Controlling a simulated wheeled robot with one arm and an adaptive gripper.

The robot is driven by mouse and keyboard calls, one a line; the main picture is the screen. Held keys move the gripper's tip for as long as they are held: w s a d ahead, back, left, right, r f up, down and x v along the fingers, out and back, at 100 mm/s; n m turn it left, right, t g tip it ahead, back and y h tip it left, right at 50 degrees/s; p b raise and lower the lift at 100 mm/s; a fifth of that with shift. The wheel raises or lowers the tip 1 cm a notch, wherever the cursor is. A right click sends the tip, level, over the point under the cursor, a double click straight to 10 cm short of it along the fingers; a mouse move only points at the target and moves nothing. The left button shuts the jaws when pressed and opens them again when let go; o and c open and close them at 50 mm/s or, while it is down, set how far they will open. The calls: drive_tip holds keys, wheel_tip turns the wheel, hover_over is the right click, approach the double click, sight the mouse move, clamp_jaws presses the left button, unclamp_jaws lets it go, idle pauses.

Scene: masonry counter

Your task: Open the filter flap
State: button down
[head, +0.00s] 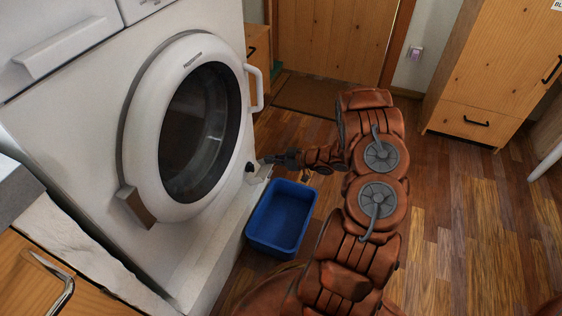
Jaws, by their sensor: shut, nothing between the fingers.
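The white washing machine (75,134) stands at left with its round door (131,115) shut. Low on its front, near the right corner, a small pale piece (261,172) appears to be the filter flap. A small dark round spot (250,167) shows beside it. The flap is too small here to tell how far it stands open. My gripper (264,160) is shut and empty, pointing left at the machine's front, close to the flap. I cannot tell whether its fingertips touch the flap.
A blue tub (253,239) sits on the wooden floor just below my gripper, against the machine's base. A wooden cabinet (492,75) stands at right. The floor (450,230) at right is clear.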

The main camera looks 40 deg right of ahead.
sight(261, 172)
drive_tip(key=shift+b+x, duration=0.3)
drive_tip(key=shift+x, duration=0.95)
drive_tip(key=shift+s+d+f+b, duration=0.4)
drive_tip(key=shift+s+f, duration=0.2)
drive_tip(key=shift+f, duration=0.2)
drive_tip(key=shift+s+d+f+b, duration=0.3)
drive_tip(key=shift+s+d+f, duration=0.05)
drive_tip(key=shift+s+f, duration=0.3)
drive_tip(key=shift+f, duration=0.1)
